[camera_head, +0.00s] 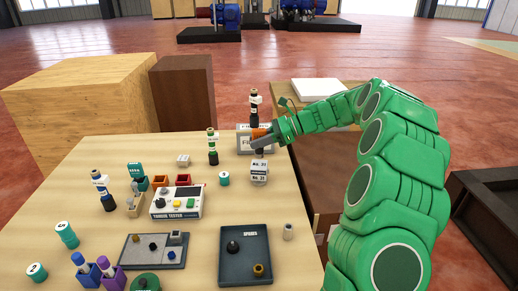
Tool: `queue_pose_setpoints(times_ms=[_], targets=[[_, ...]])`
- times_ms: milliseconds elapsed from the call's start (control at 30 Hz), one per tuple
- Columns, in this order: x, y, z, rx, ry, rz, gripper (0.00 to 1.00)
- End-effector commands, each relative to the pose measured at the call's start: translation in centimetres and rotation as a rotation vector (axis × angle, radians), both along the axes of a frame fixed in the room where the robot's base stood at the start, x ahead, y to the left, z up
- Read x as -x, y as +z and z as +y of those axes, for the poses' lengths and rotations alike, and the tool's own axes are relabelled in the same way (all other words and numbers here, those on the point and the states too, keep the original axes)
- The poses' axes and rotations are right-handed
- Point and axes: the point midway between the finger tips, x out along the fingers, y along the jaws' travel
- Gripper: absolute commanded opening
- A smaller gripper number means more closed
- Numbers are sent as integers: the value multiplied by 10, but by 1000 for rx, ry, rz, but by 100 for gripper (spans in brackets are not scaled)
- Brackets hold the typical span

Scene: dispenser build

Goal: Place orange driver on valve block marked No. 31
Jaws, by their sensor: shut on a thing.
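My gripper (262,138) is at the end of my green arm, over the far right part of the table. It is shut on the orange driver (259,132), of which only a small orange part shows between the grey fingers. The valve block (259,172), a small pale block with dark "No. 31" lettering, stands on the table just below and nearer than the gripper. The fingers overlap the space just above it in the picture. I cannot tell whether the driver touches the block.
A dark-and-white bottle (254,108) stands behind the gripper, and another (212,147) stands to its left. A grey framed plate (243,147) lies beside the gripper. The torque tester (177,203), the dark "SPARES" tray (228,272) and a grey tray (132,258) occupy the nearer table (210,224).

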Motion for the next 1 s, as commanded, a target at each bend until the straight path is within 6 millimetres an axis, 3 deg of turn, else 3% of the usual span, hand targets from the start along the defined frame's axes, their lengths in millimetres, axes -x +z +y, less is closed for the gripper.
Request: queue_pose_setpoints(times_ms=[233,633,667,800,1000], targets=[[-1,-30,0,-1,1,2,0],[-1,-33,0,-1,0,0,0],[-1,-34,0,0,0,0,26],[-1,-34,0,0,0,-1,47],[-1,-34,0,0,0,-1,50]])
